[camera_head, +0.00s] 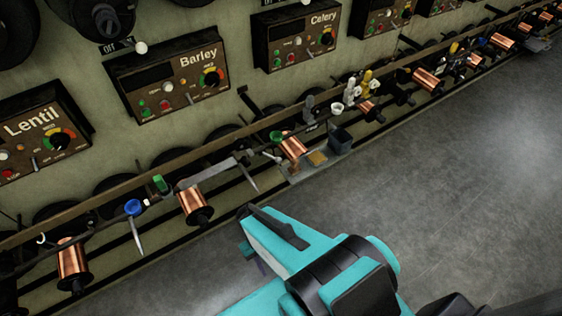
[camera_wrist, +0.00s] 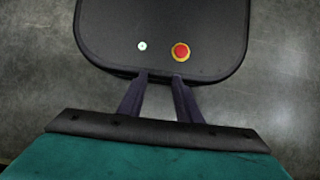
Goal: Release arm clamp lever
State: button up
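Several arms with levers and clamps run along the wall rail in the head view. A tapered grey lever with a blue cap (camera_head: 134,208) hangs beside a copper spool (camera_head: 195,204) below the Barley panel. Another tapered grey lever (camera_head: 248,174) hangs right of that spool. I cannot tell which of these is the arm clamp lever.
Control panels marked Lentil (camera_head: 42,132), Barley (camera_head: 172,82) and Celery (camera_head: 297,35) are on the wall. More copper spools (camera_head: 72,262) line the rail. A dark bin (camera_head: 340,140) stands beside the rail. The grey floor (camera_head: 460,170) to the right is clear.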

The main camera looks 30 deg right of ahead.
aim_at(279, 160)
jog(key=u, duration=1.2)
jog(key=k, duration=0.6)
jog(key=z, duration=0.4)
